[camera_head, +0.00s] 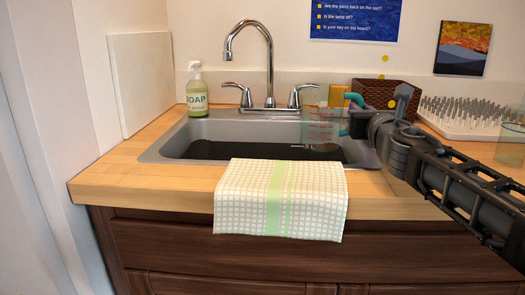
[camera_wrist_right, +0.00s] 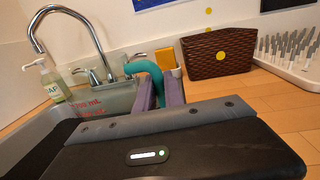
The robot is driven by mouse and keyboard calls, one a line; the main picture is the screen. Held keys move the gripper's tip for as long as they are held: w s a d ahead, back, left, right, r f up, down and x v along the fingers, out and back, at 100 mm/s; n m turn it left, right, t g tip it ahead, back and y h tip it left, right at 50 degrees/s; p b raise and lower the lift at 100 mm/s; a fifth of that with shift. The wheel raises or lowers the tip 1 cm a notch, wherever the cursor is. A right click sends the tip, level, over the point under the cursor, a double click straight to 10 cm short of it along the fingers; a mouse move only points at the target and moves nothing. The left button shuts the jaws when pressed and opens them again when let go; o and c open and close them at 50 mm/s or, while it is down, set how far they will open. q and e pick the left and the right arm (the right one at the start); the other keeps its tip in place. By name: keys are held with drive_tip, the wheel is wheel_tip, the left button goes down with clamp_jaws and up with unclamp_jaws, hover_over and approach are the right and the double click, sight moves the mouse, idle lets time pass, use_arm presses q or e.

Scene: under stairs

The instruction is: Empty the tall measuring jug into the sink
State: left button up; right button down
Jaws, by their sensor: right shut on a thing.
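The clear measuring jug (camera_head: 321,128) has red markings and a teal handle. It is over the right part of the grey sink (camera_head: 170,150) and looks roughly upright. My right gripper (camera_head: 357,124) comes in from the right and is shut on the handle. In the right wrist view the jug (camera_wrist_right: 108,100) stands beyond my wrist, with the teal handle (camera_wrist_right: 151,69) between the fingers (camera_wrist_right: 161,92). I cannot tell how much liquid is in it. The sink's bottom looks dark. My left gripper is not in view.
A chrome tap (camera_head: 270,60) with two handles stands behind the sink. A soap bottle (camera_head: 197,92) is at the left. A checked towel (camera_head: 255,195) hangs over the front edge. A brown basket (camera_head: 385,92), a spiked drying rack (camera_head: 465,115) and a clear glass (camera_head: 511,145) are at the right.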

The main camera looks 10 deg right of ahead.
drive_tip(key=shift+w+r, duration=0.1)
wheel_tip(320, 180, up, 4)
drive_tip(key=p, duration=0.4)
drive_tip(key=shift+r, duration=0.1)
drive_tip(key=shift+a, duration=0.1)
